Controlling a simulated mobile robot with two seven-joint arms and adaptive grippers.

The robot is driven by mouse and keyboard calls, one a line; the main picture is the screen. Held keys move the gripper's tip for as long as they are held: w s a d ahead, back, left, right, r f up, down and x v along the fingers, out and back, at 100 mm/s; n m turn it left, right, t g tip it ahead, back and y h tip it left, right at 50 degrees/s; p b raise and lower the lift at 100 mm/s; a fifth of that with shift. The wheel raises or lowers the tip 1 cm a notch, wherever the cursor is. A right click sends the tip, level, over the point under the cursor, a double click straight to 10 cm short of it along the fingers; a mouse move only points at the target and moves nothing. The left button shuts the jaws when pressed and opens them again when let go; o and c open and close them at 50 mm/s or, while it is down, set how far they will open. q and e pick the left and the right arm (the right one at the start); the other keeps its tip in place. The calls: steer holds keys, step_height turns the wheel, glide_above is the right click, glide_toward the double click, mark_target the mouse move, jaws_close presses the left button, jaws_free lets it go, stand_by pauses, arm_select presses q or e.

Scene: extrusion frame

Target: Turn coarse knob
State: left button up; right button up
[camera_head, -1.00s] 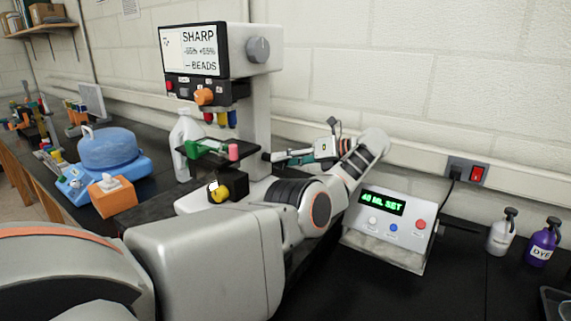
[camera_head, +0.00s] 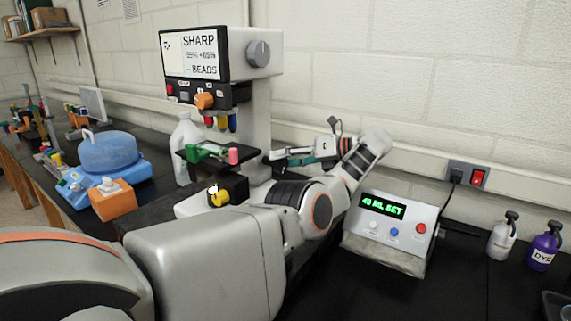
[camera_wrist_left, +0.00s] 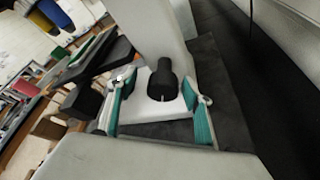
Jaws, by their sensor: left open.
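A black knob (camera_wrist_left: 162,82) with a pale index line on its face shows in the left wrist view, on the pale side of the microscope's base. My left gripper (camera_wrist_left: 158,88) is open, with one teal-padded finger on each side of the knob and gaps visible between. In the head view my left gripper (camera_head: 292,157) is beside the microscope column (camera_head: 256,115), on its right. The black knob cannot be made out there. The microscope also has a large grey knob (camera_head: 258,54), an orange knob (camera_head: 205,101) and a yellow knob (camera_head: 219,198). My right gripper is out of view.
A control box (camera_head: 390,232) reading "40 ML SET" stands close to the right of my left arm. White (camera_head: 502,238) and purple (camera_head: 543,248) bottles stand further right. A tissue box (camera_head: 113,201) and a blue-lidded device (camera_head: 105,155) are left. The wall is close behind.

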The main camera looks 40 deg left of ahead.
arm_select(q)
step_height(320, 180, up, 9)
stand_by(0.3)
steer(key=n+t+p, duration=0.3)
steer(key=n+t, duration=0.1)
steer(key=n, duration=0.2)
glide_toward(284, 163)
steer(key=x, duration=0.4)
steer(key=shift+a, duration=0.3)
steer(key=shift+a+f, duration=0.15)
steer(key=p+x, duration=0.1)
steer(key=x, duration=0.5)
steer(key=shift+a+f, duration=0.15)
steer(key=shift+a, duration=0.1)
steer(key=shift+a+f, duration=0.15)
steer(key=shift+a, duration=0.15)
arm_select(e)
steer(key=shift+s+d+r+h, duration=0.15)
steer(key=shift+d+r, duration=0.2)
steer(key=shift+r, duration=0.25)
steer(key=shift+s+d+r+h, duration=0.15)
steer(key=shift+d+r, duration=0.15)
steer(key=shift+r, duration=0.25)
